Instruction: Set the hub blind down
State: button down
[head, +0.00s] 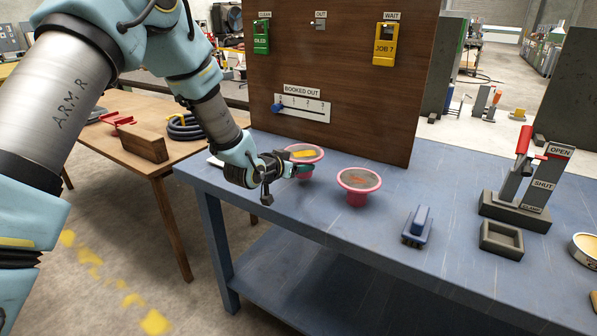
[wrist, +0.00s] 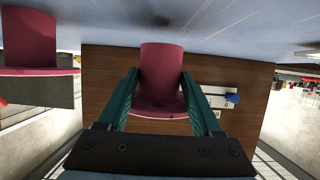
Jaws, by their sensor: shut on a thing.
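The hub blind is most likely the red flanged piece (head: 319,155) held at my gripper, with a yellow patch on its top in the head view. My gripper (head: 301,170) reaches it from the left, close over the blue bench. In the wrist view, which is upside down, the green fingers of my gripper (wrist: 160,78) stand on both sides of its red hub (wrist: 160,62), with the wide flange toward the lower side. The blind looks upright. I cannot tell whether its base touches the bench, as the gripper partly hides it.
A second red flanged piece (head: 357,194) stands to the right on the blue bench (head: 370,235); it also shows in the wrist view (wrist: 30,40). A brown board (head: 345,90) rises behind. The front bench surface is clear.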

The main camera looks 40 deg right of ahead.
jog(key=shift+f, duration=1.2)
jog(key=shift+f, duration=0.15)
jog(key=shift+c, duration=0.3)
grip_release()
jog(key=shift+f, duration=0.1)
